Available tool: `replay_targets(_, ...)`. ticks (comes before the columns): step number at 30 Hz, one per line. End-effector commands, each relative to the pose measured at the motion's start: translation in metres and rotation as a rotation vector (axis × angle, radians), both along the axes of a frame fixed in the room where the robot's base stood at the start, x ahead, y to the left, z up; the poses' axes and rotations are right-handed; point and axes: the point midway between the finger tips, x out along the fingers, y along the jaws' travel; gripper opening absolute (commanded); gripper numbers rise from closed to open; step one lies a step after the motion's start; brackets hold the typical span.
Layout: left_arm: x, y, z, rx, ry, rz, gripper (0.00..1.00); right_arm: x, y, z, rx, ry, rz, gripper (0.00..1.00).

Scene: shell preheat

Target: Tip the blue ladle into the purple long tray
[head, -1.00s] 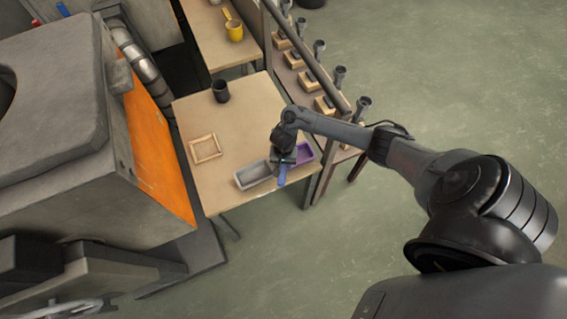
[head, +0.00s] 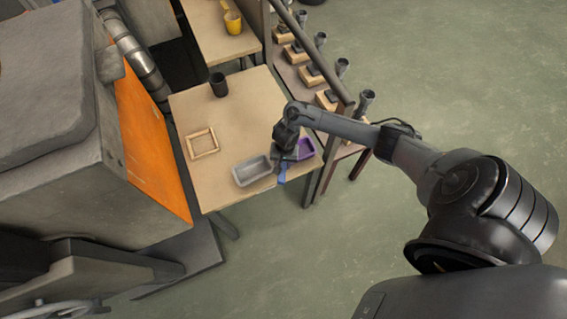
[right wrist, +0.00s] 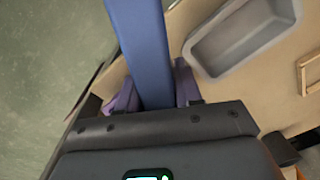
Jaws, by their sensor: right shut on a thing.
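My right gripper (head: 284,153) is shut on the blue ladle (head: 282,173), whose handle sticks out toward the table's near edge. In the right wrist view the blue handle (right wrist: 143,50) runs up from between the jaws. The purple long tray (head: 304,148) lies at the table's right edge, beside and partly under the gripper. Purple parts also show on both sides of the handle in the right wrist view. The ladle's bowl is mostly hidden by the gripper, so I cannot tell its tilt or contents. My left gripper is out of view.
A grey tray (head: 251,171) lies just left of the gripper. A wooden frame (head: 202,143) and a dark cup (head: 218,85) stand farther off on the table (head: 235,120). A rack with several dark funnels runs along the right side. The orange-faced furnace (head: 148,150) is at left.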

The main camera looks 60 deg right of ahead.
Motion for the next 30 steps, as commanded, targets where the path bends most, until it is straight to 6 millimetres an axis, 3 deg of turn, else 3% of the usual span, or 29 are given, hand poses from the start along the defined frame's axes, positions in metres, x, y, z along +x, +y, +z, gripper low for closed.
replay_targets(19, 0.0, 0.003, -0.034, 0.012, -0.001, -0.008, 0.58, 0.005, 0.001, -0.001, 0.061, -0.117, 0.0, 0.0)
replay_targets(30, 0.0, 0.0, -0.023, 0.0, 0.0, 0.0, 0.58, 0.004, 0.004, 0.003, 0.092, -0.165, -0.004, 0.0)
